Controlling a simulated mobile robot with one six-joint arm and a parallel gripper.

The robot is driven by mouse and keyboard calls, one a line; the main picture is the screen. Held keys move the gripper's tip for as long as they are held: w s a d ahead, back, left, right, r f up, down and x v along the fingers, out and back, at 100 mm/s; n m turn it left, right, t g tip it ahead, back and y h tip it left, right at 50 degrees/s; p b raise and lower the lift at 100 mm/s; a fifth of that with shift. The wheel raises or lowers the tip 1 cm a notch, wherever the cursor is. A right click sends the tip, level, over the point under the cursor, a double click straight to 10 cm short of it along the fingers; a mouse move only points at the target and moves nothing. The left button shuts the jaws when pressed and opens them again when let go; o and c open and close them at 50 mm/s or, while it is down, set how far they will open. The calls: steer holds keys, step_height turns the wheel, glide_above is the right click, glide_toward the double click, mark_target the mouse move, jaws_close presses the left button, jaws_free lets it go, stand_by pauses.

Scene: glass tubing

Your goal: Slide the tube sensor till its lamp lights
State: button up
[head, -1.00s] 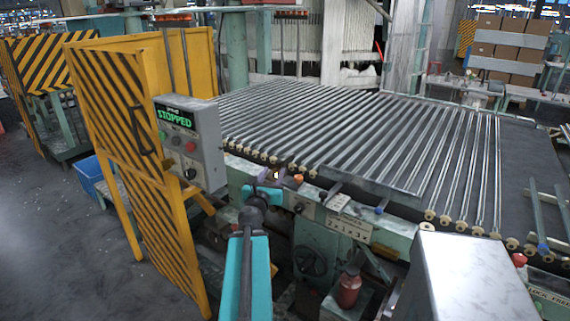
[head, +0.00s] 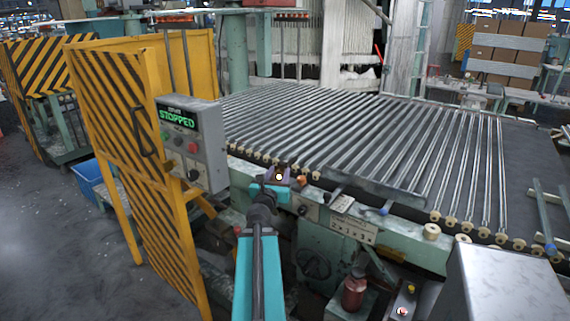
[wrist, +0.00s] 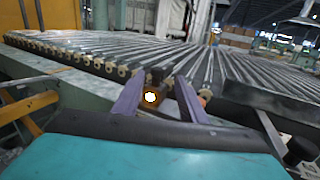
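My gripper (head: 277,177) is at the near edge of the roller table, just right of the control box. In the wrist view its two purple fingers (wrist: 160,92) stand apart. A small brown block, which looks like the tube sensor (wrist: 157,77), shows between and beyond the fingertips. I cannot tell whether they touch it. A bright white spot with a yellow rim, perhaps the lamp (wrist: 151,97), shows between the fingers; it also shows in the head view (head: 279,177). The sensor's lower part is hidden by my gripper.
Glass tubes lie across the roller table (head: 520,160). The control box (head: 196,145) reads STOPPED, beside a yellow striped guard (head: 140,150). An orange knob (head: 301,182) sits just right of my gripper. A metal box (head: 505,285) stands at the lower right.

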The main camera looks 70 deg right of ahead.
mark_target(282, 165)
steer(key=shift+w+d, duration=0.2)
steer(key=shift+d, duration=1)
steer(key=shift+w+d, duration=0.15)
steer(key=shift+d, duration=1)
steer(key=shift+w+d, duration=0.2)
steer(key=shift+d, duration=1)
jaws_close()
